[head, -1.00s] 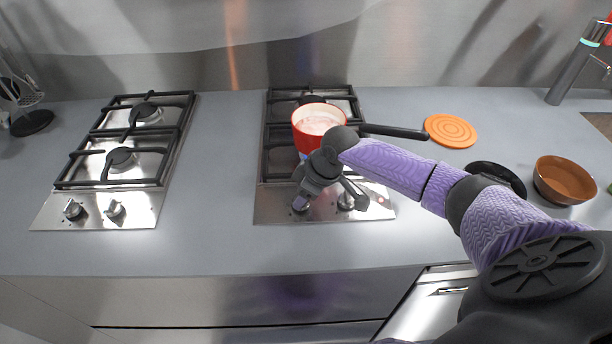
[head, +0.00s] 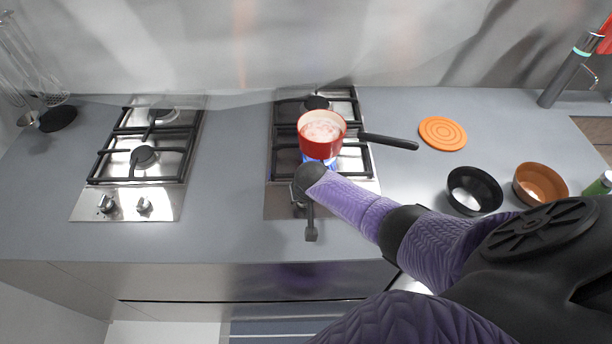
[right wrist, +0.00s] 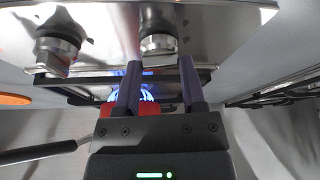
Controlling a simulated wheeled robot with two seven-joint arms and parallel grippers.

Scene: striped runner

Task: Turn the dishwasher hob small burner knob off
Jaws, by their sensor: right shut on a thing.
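The right-hand hob (head: 276,203) carries a red saucepan (head: 312,146) on its front burner, where a blue flame shows beneath the pan. In the right wrist view, which looks upside down, my right gripper (right wrist: 160,63) is shut on a round metal knob (right wrist: 158,43) on the hob's front panel. This is the left of the two knobs as the head view looks at them. The other knob (right wrist: 58,50) is free in the wrist view. In the head view my right arm hides most of the panel and the knobs. My left gripper is not in view.
A second hob (head: 88,206) is on the left, without pans. The saucepan handle (head: 390,141) points right. An orange trivet (head: 443,133), a black bowl (head: 474,190) and a brown bowl (head: 540,184) are on the counter to the right. The counter between the hobs is clear.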

